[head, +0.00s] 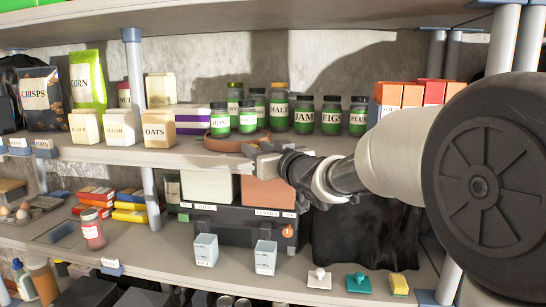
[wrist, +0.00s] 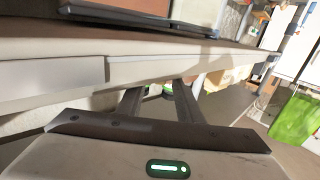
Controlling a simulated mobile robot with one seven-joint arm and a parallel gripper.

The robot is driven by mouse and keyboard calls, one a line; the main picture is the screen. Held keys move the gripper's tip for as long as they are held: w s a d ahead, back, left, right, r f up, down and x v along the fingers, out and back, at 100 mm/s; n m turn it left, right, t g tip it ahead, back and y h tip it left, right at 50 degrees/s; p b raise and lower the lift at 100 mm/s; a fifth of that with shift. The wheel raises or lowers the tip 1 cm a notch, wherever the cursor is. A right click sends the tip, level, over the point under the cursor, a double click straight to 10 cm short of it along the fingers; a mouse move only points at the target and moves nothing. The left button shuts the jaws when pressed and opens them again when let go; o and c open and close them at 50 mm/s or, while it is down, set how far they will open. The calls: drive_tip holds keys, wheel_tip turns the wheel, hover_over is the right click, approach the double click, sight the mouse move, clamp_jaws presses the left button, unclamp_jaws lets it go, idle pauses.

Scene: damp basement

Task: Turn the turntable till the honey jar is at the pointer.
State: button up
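The turntable (head: 225,145) is a low brown round tray on the middle shelf, its right front partly hidden by my gripper. The honey jar (head: 220,122), with a dark lid and a label starting "HON", stands at its left side. Another jar (head: 247,120) stands to the right of it. My gripper (head: 256,150) is at the turntable's right front, by the shelf edge; I cannot tell whether it touches the rim. In the wrist view its two fingers (wrist: 158,92) are apart with nothing clear between them. I cannot make out the pointer.
More jars, including jam (head: 304,115) and figs (head: 331,118), stand behind and to the right. An oats box (head: 159,130) is to the left. The shelf's front edge (wrist: 60,75) runs close before my gripper. A black box (head: 235,225) sits on the shelf below.

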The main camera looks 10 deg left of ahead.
drive_tip(key=v, duration=1.7)
